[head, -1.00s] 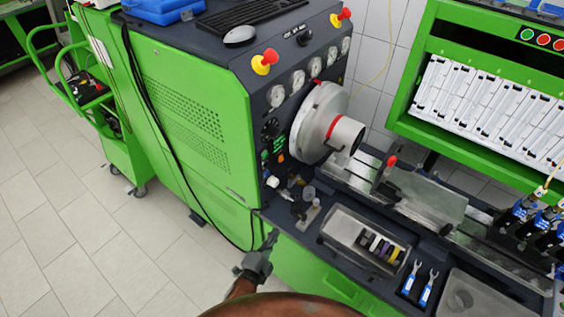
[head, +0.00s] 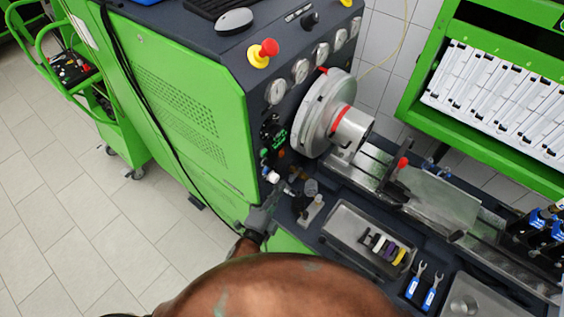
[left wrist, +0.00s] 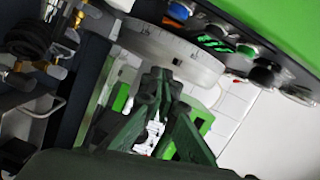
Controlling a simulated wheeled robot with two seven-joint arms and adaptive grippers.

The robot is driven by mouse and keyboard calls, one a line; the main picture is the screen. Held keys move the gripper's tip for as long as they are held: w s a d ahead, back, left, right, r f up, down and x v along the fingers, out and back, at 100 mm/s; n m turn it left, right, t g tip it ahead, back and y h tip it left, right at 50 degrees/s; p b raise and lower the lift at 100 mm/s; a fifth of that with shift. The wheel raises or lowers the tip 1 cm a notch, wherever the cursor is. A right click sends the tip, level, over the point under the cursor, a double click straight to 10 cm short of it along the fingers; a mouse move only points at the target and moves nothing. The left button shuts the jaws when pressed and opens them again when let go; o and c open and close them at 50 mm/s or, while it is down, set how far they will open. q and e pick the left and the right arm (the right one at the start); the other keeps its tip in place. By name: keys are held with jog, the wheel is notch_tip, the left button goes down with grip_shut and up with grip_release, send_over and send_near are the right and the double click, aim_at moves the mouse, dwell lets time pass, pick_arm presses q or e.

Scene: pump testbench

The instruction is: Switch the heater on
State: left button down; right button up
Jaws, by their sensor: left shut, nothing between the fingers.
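The heater's switch cannot be singled out, as no label is readable. The dark control panel (head: 266,150) on the front of the green bench carries small green switches (head: 282,137) and a black knob (head: 268,121). My left gripper (head: 274,193) is shut and empty, just below and in front of the panel's lower end. Its fingers (left wrist: 157,78) meet in the left wrist view, apart from the switches. My right gripper is out of view.
A large metal chuck wheel (head: 322,112) sticks out right of the panel. Below are small fittings (head: 311,203), a metal tray (head: 352,246) with coloured parts and blue-handled wrenches (head: 415,281). A red-yellow emergency button (head: 262,53) sits above.

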aim_at(282, 153)
pick_arm(q)
jog(key=w+f+p, duration=0.1)
jog(key=w+p, duration=0.1)
jog(key=w, duration=0.9)
jog(key=shift+w+d+f, duration=0.2)
jog(key=shift+w+d, duration=0.1)
jog(key=shift+w, duration=0.05)
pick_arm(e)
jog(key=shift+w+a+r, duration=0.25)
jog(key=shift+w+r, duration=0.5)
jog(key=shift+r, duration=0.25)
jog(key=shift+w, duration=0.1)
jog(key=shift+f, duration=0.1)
